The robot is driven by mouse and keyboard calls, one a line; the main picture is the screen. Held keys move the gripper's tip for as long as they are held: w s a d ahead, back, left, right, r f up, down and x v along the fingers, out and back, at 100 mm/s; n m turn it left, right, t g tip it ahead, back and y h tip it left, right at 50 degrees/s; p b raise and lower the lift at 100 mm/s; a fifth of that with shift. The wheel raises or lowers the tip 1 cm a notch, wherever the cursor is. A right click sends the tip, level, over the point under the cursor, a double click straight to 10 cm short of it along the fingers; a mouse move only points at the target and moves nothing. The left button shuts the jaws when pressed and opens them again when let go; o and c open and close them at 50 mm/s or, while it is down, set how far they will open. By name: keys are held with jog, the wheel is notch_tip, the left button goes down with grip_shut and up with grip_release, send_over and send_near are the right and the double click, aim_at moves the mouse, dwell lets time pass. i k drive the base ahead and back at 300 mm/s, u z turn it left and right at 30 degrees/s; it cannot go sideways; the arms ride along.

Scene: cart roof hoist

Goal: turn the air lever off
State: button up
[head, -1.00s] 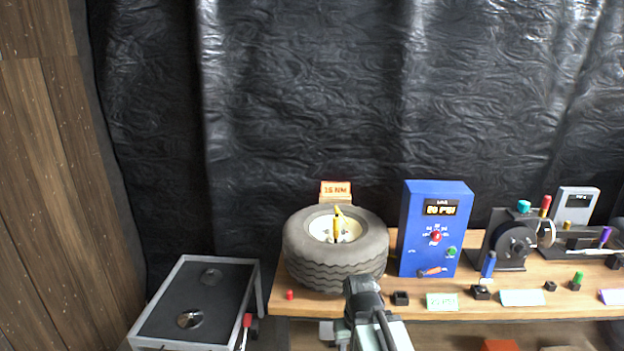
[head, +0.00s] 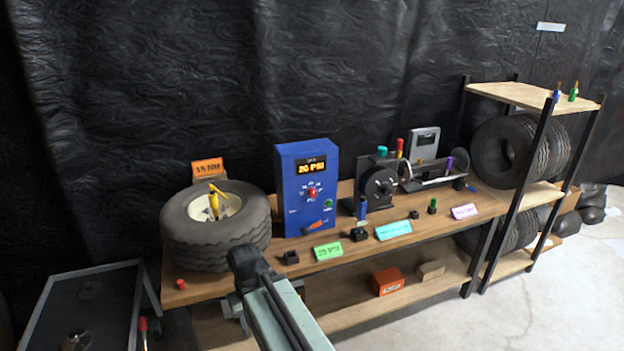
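The blue air box (head: 292,176) stands upright on the workbench, with a lit display reading "20 PSI". A red knob (head: 312,193) and a green button (head: 328,204) are on its front. An orange-red lever (head: 313,227) sits low on the front face, lying nearly sideways; I take it for the air lever. My gripper (head: 246,266) is at the bench's front edge, left of and nearer than the box, apart from the lever. Its dark end shows from behind, so its fingers cannot be made out.
A tire (head: 216,240) with a yellow tool in its hub lies left of the box. A black block (head: 290,258) and a green card (head: 327,251) lie before the box. A balancing machine (head: 376,187) stands to the right. A tire rack (head: 540,190) stands farther right; open floor lies in front.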

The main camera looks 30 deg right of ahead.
aim_at(312, 227)
jog(key=u, duration=0.15)
jog(key=i, duration=0.15)
jog(key=z, duration=0.95)
